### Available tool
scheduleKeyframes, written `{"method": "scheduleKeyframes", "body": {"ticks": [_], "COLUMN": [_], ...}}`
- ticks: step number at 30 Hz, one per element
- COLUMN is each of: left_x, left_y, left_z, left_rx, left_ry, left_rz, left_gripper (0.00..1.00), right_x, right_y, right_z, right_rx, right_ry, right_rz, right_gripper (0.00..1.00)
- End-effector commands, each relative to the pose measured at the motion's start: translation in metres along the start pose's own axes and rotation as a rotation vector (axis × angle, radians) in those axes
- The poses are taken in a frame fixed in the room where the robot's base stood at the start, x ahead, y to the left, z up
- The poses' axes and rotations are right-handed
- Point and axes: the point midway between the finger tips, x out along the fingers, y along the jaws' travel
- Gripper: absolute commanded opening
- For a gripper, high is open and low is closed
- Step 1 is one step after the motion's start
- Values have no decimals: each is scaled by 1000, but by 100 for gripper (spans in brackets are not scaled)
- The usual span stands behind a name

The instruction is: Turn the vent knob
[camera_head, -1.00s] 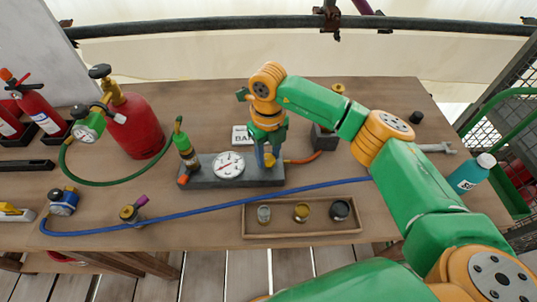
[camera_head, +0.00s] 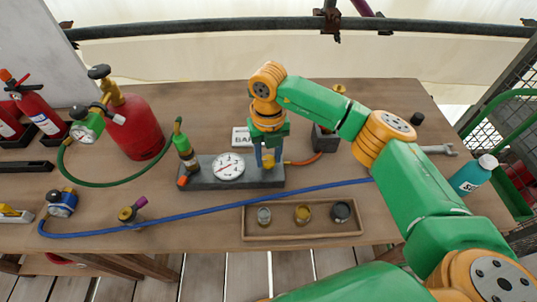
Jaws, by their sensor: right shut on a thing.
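A grey manifold block (camera_head: 210,182) stands on the wooden bench and carries a round white gauge (camera_head: 228,167). At its left end is a green-topped valve fitting (camera_head: 185,148). My right gripper (camera_head: 268,158) points down over the right end of the block. It is shut on a small yellow knob (camera_head: 269,162), apparently the vent knob, mostly hidden by the fingers. My left gripper is not in view.
A red gas cylinder (camera_head: 137,128) with a green hose stands at the left. A blue hose (camera_head: 210,208) crosses the bench in front of the block. A wooden tray (camera_head: 283,232) with three small parts lies near the front edge.

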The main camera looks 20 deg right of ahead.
Motion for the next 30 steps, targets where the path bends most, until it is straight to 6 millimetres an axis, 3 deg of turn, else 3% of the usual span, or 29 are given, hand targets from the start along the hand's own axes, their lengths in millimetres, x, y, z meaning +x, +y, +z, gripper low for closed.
{"method": "scheduleKeyframes", "body": {"ticks": [5, 6, 8, 9, 18, 27, 30], "left_x": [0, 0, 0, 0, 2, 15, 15], "left_y": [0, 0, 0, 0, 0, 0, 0], "left_z": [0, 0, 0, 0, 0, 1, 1], "left_rx": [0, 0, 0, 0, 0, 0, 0], "left_ry": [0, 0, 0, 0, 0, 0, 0], "left_rz": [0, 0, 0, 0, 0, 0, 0], "left_gripper": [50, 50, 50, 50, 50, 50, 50], "right_x": [-2, -2, -2, -1, -4, -62, -70], "right_y": [0, 0, 0, 0, 0, 0, 0], "right_z": [2, 2, 1, 1, 1, 2, 1], "right_rx": [2, 2, 2, 1, 0, 2, 1], "right_ry": [-6, -6, -5, -5, -4, -6, -4], "right_rz": [1, 1, 1, 1, 0, 0, 1], "right_gripper": [0, 54, 70, 74, 74, 74, 74]}}
